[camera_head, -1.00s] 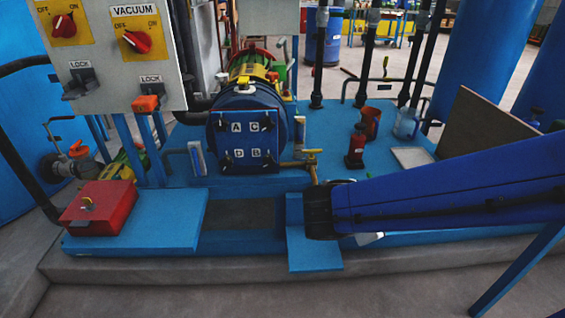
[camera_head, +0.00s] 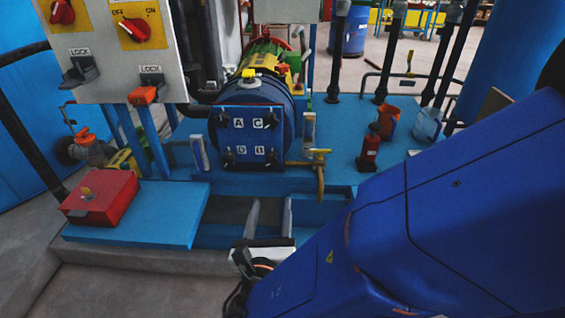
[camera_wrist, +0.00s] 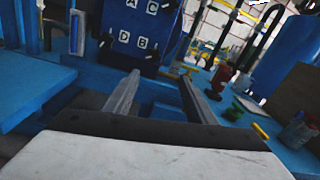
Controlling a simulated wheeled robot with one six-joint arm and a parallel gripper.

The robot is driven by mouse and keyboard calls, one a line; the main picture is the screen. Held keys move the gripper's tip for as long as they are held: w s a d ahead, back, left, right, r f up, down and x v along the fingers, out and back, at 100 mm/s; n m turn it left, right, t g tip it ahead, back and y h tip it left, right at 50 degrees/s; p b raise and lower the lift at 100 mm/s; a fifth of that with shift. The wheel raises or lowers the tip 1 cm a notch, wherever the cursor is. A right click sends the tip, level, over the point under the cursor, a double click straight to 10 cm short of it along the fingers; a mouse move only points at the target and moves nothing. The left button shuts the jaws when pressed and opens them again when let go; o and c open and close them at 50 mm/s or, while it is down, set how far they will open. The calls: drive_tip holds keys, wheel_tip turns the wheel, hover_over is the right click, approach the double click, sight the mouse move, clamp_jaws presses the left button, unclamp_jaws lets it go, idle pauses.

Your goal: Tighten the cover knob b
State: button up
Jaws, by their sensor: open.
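The blue square cover (camera_head: 248,136) closes the front of the autoclave. It carries white labels A and C above, D and B below, with a dark knob at each corner. Cover knob b (camera_head: 272,157) is at the lower right, beside label B. In the wrist view the cover (camera_wrist: 121,20) is at the top, and knob b (camera_wrist: 154,58) shows small and dark above my fingers. My gripper (camera_head: 270,205) is open and empty, below and in front of the cover, apart from it. Its two fingers (camera_wrist: 160,77) point toward the cover's lower edge.
A brass valve pipe (camera_head: 320,170) stands just right of the cover. A red bottle (camera_head: 369,152) and orange cup (camera_head: 388,122) are on the blue base further right. A red box (camera_head: 101,198) and the control panel (camera_head: 128,40) are at left.

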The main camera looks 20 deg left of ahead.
sight(272, 162)
drive_tip(key=shift+n+y, duration=0.3)
drive_tip(key=x, duration=0.5)
drive_tip(key=a+x, duration=0.1)
drive_tip(key=x, duration=1.1)
drive_tip(key=shift+s+a, duration=0.15)
drive_tip(key=shift+s, duration=0.05)
drive_tip(key=c, duration=1)
